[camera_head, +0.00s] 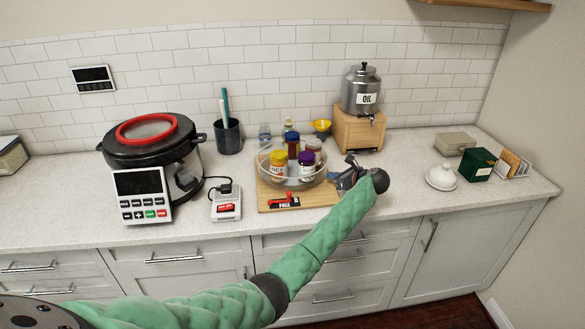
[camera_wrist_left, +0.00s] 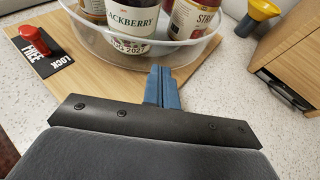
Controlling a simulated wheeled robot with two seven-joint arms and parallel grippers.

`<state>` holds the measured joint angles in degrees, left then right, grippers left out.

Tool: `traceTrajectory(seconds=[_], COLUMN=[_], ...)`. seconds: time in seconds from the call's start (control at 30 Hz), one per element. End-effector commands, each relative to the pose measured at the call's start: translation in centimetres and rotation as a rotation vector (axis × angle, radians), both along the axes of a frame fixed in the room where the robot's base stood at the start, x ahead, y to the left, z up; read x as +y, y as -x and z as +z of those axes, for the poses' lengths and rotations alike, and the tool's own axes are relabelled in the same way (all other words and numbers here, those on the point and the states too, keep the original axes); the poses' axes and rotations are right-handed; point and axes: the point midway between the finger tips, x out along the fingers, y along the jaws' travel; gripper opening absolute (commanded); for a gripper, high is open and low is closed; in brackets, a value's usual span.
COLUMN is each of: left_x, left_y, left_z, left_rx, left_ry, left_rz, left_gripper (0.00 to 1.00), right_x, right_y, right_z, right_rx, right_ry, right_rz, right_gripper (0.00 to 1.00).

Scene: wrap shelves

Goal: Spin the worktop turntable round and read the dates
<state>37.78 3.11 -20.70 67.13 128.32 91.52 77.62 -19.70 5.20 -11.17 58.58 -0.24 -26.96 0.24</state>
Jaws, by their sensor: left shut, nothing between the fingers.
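The clear-walled turntable (camera_head: 292,182) stands on a wooden board (camera_head: 330,196) and holds several jars, among them a yellow-lidded jar (camera_head: 277,165) and a purple-lidded jar (camera_head: 306,166). My left gripper (camera_head: 340,181) is shut and empty at the turntable's right side. In the left wrist view its blue fingers (camera_wrist_left: 162,86) are close to the turntable wall (camera_wrist_left: 185,52); I cannot tell whether they touch. A jar there reads "ACKBERRY" (camera_wrist_left: 130,22), and a date label (camera_wrist_left: 129,47) ending in 2027 shows below it. Another jar (camera_wrist_left: 192,18) reads "STR". My right gripper is out of view.
A red lever (camera_head: 287,196) with a LOCK/FREE plate is at the board's front; its setting is unclear.

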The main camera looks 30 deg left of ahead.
Motion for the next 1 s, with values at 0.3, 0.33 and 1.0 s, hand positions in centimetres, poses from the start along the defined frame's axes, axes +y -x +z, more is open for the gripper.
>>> traceTrajectory(seconds=[0.3, 0.33, 1.0], left_x=[0.6, 0.7, 1.4], left_y=[-0.1, -0.1, 0.3], left_z=[0.0, -0.1, 0.0], left_rx=[0.001, 0.000, 0.000], left_ry=[0.001, 0.000, 0.002], left_rz=[0.001, 0.001, -0.001], left_gripper=[0.00, 0.00, 0.00], right_x=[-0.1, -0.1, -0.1], right_y=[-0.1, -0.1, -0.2], right_z=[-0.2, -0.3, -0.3], right_rx=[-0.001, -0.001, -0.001], right_ry=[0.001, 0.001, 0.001], right_rz=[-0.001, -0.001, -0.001], right_gripper=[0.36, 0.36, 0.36])
